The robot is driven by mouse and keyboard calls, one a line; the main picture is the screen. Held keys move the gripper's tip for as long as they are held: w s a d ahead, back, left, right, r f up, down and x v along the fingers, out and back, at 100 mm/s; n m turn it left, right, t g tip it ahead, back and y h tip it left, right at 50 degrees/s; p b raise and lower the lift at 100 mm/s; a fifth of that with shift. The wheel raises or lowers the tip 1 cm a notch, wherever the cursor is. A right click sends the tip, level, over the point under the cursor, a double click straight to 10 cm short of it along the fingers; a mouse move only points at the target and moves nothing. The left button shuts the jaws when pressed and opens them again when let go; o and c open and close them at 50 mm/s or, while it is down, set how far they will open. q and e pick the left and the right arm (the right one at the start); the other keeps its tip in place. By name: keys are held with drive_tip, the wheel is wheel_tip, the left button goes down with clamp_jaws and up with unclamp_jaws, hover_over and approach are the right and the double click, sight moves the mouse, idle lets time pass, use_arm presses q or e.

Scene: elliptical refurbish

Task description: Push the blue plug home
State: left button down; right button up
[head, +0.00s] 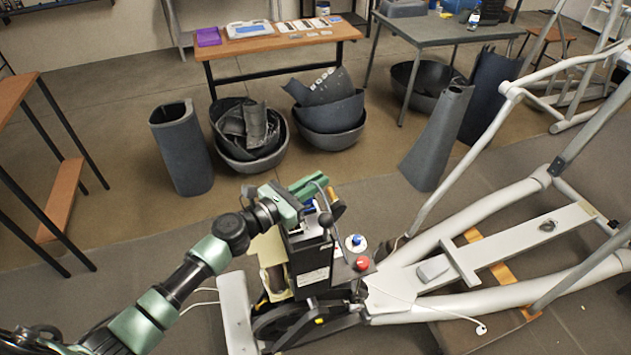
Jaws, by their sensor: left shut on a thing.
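My left gripper (312,197), with green jaws, reaches in from the lower left over the top of a black box-shaped unit (312,262) on the elliptical machine. It is shut on a small blue piece, seemingly the blue plug (309,206), which shows only in part below the jaws. The jaws and a dark curved cable hide the plug's far end, so I cannot tell how deep it sits. A separate blue knob (357,239) on a white disc and a red knob (362,263) stand right of the unit. My right gripper is not in view.
The machine's white frame (500,203) fills the right side. Grey shell covers (180,148) and dark bins (330,110) stand on the floor behind. A wooden bench (270,43) and a grey table (450,30) are at the back. Thin white cables lie near the base.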

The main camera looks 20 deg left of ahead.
use_arm(q)
drive_tip(key=shift+f+b, duration=0.45)
drive_tip(key=shift+f, duration=0.05)
idle(0.3)
drive_tip(key=c, duration=1.4)
unclamp_jaws()
drive_tip(key=shift+c, duration=0.2)
drive_tip(key=v, duration=0.3)
drive_tip(key=b+v, duration=0.1)
drive_tip(key=v, duration=0.2)
drive_tip(key=shift+s+a+f+b, duration=0.2)
drive_tip(key=shift+s+b, duration=0.1)
drive_tip(key=shift+s, duration=0.05)
drive_tip(key=shift+s+a+r, duration=0.15)
drive_tip(key=shift+s+a, duration=0.1)
drive_tip(key=shift+s, duration=0.2)
